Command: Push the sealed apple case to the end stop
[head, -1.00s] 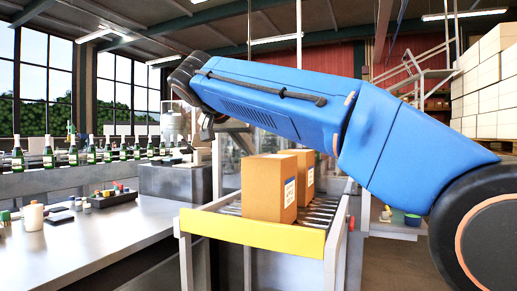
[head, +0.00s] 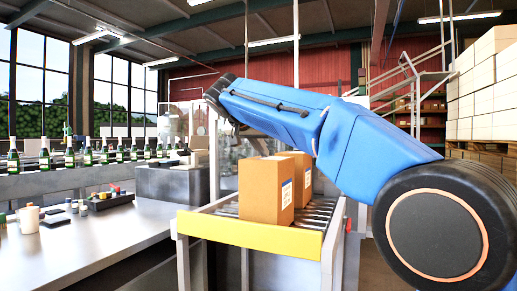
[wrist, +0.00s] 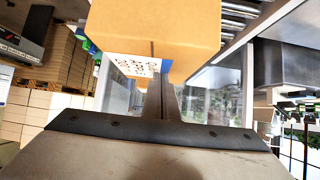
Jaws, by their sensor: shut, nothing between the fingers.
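Two brown cardboard cases stand upright on the roller conveyor (head: 317,212). The near case (head: 265,190) is close behind the yellow bar (head: 250,235) at the conveyor's front end; I cannot tell if they touch. The far case (head: 301,165) is partly hidden behind it. Labels show on their right sides, too small to read. In the head view my gripper is hidden behind the cases and arm. In the wrist view my gripper (wrist: 157,85) is shut and empty, its tips close to a case (wrist: 160,40) with a white and blue label; contact is unclear.
A workbench (head: 95,235) at left holds a black tray (head: 108,201) and small containers. Green bottles (head: 88,157) line up behind it. Stacked boxes (head: 485,90) stand at right. Metal rails flank the conveyor.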

